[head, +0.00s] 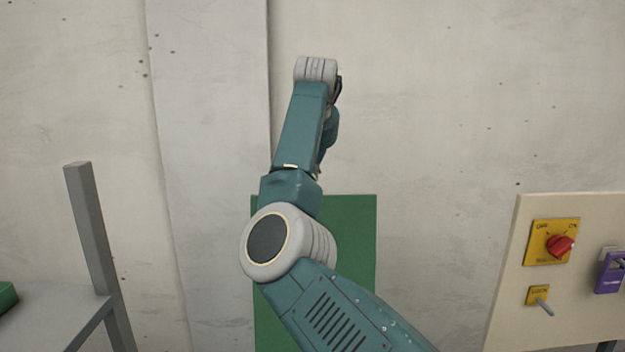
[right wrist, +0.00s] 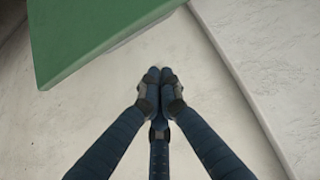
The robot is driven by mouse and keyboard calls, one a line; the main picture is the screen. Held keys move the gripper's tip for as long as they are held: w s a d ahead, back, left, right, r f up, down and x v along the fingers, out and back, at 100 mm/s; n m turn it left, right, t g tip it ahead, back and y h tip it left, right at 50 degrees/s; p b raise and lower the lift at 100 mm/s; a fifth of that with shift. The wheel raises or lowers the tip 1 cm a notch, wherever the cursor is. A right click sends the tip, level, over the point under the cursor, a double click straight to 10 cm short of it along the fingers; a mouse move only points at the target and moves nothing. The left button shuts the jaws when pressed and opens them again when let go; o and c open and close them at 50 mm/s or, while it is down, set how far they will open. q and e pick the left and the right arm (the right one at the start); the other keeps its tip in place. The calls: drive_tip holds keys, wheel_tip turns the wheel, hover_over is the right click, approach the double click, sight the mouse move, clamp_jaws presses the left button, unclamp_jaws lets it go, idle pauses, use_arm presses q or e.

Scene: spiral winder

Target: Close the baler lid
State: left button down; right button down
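A flat green panel (head: 355,270), which looks like the baler lid, stands upright in front of the wall in the head view. My right arm covers its middle and the picture cuts off its lower end. In the right wrist view a corner of the green panel (right wrist: 85,35) shows at upper left. My right gripper (right wrist: 159,76) has its fingertips together with nothing between them. It is apart from the panel in that picture, beside its edge. In the head view the right gripper is mostly hidden behind my arm. My left gripper is not in view.
A control panel (head: 590,310) with a red knob (head: 560,246), a small lever (head: 542,304) and a purple device (head: 609,272) stands at right. A grey post (head: 92,230) and frame stand at left, with a green piece (head: 6,296) at the edge. A concrete wall (head: 450,100) is behind.

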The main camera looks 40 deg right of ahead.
wheel_tip(320, 180, down, 7)
drive_tip(key=p, duration=0.5)
drive_tip(key=shift+w+d+p, duration=0.3)
drive_tip(key=shift+w+d, duration=0.05)
